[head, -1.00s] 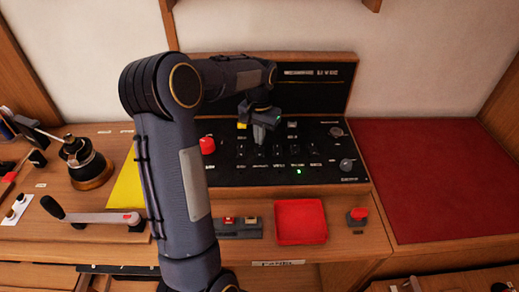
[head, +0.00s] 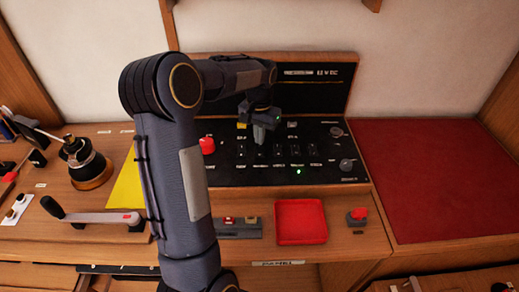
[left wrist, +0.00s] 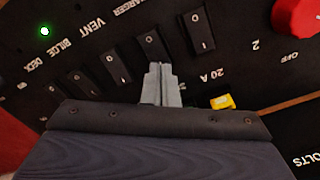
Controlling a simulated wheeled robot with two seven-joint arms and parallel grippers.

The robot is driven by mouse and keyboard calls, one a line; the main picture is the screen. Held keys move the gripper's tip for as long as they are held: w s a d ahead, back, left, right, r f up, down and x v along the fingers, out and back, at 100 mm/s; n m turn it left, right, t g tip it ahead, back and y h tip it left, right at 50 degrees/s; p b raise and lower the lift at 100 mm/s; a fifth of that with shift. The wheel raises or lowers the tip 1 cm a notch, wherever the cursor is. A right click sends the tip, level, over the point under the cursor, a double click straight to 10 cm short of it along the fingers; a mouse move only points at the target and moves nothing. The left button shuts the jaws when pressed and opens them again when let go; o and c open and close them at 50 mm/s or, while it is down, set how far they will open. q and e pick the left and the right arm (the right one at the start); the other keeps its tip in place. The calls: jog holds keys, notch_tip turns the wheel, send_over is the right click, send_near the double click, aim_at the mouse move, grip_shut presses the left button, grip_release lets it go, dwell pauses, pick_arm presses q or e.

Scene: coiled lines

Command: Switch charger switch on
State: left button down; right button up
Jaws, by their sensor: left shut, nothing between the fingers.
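The charger switch (left wrist: 151,44) is a black rocker on the black switch panel, beside the partly cut-off "CHARGER" label in the left wrist view. Its end marked O shows; the other end is hidden behind my fingertips. My left gripper (left wrist: 161,84) is shut and empty, its grey fingers right over that near end of the rocker. I cannot tell whether they touch it. In the head view my left gripper (head: 260,134) points down at the panel (head: 225,178) from its back side, above the row of rockers.
Neighbouring rockers stand close on both sides, one marked near 20 A (left wrist: 201,33). A red knob (head: 207,145) and yellow piece (left wrist: 222,102) are near. A red tray (head: 301,240) lies in front of the panel.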

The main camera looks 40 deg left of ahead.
pick_arm(q)
jog(key=shift+f+b, duration=0.6)
jog(key=shift+f, duration=0.4)
dwell(0.3)
jog(key=shift+r, duration=0.1)
notch_tip(320, 180, up, 7)
jog(key=p, duration=0.6)
dwell(0.7)
